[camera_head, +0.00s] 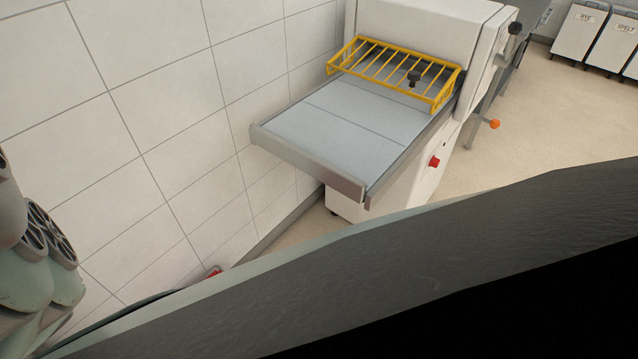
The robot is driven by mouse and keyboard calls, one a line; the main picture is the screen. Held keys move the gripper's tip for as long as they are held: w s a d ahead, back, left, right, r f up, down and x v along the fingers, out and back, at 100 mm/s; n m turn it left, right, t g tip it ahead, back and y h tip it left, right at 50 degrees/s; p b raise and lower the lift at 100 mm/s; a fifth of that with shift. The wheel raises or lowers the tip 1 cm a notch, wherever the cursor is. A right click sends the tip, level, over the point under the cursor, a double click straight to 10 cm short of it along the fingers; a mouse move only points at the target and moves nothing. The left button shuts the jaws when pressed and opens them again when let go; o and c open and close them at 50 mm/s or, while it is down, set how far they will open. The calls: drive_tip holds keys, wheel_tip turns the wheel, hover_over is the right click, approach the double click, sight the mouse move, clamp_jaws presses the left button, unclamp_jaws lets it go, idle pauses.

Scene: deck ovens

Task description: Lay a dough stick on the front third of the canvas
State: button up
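No dough stick shows in this view. A pale grey, flat belt (340,132) lies on the outfeed table of a white machine, with thin lines across it; I cannot tell whether it is the task's canvas. Nothing lies on the belt. My gripper is not in view; only grey-green, rounded parts that look like my arm show at the lower left edge.
The white machine (425,30) stands against a tiled wall (150,100), with a yellow guard rack (390,68) over its belt and a metal front lip (305,162). Labelled bins (577,35) stand far right; floor between is clear.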

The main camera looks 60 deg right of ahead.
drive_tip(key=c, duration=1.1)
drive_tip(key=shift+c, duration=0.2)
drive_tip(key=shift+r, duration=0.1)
